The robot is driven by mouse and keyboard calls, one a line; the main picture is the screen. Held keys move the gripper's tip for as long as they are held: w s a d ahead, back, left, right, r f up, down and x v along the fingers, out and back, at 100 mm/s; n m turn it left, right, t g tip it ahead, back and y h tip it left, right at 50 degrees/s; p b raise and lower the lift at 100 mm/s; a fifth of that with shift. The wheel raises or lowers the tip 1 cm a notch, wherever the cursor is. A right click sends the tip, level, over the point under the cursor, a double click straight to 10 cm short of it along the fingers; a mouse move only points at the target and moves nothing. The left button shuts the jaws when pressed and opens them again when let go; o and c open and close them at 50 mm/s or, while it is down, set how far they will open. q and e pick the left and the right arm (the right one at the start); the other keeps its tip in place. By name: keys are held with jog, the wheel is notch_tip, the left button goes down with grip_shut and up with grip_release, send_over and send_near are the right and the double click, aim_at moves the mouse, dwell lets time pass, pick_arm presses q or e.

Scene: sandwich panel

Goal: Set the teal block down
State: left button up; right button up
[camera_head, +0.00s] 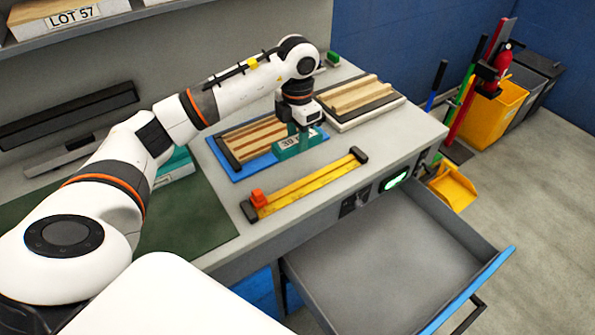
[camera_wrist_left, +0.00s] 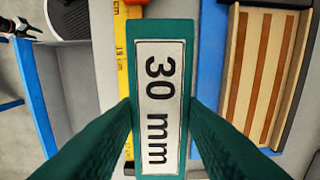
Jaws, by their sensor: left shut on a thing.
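The teal block (camera_head: 291,149) has a white label reading "30 mm", which shows clearly in the left wrist view (camera_wrist_left: 160,28). My left gripper (camera_head: 299,131) points down and is shut on the block, with one finger on each long side. The block is at the right end of the blue board (camera_head: 238,173), beside the striped wooden panel (camera_head: 262,135). I cannot tell whether its underside touches anything.
A yellow rule (camera_head: 312,184) with an orange slider (camera_head: 258,197) lies in front. An open, empty grey drawer (camera_head: 385,265) juts out below the bench edge. A second wooden panel (camera_head: 352,94) lies behind right. Another teal item (camera_head: 176,168) sits beside my arm on the left.

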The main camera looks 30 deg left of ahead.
pick_arm(q)
notch_tip(320, 180, down, 9)
jog(key=shift+r+p, duration=0.1)
jog(key=shift+p, duration=0.75)
jog(key=shift+f, duration=0.35)
jog(key=o, duration=1.1)
jog(key=shift+o, duration=0.2)
jog(key=shift+r, duration=0.15)
notch_tip(320, 180, up, 12)
jog(key=b, duration=0.2)
jog(key=shift+b, duration=0.3)
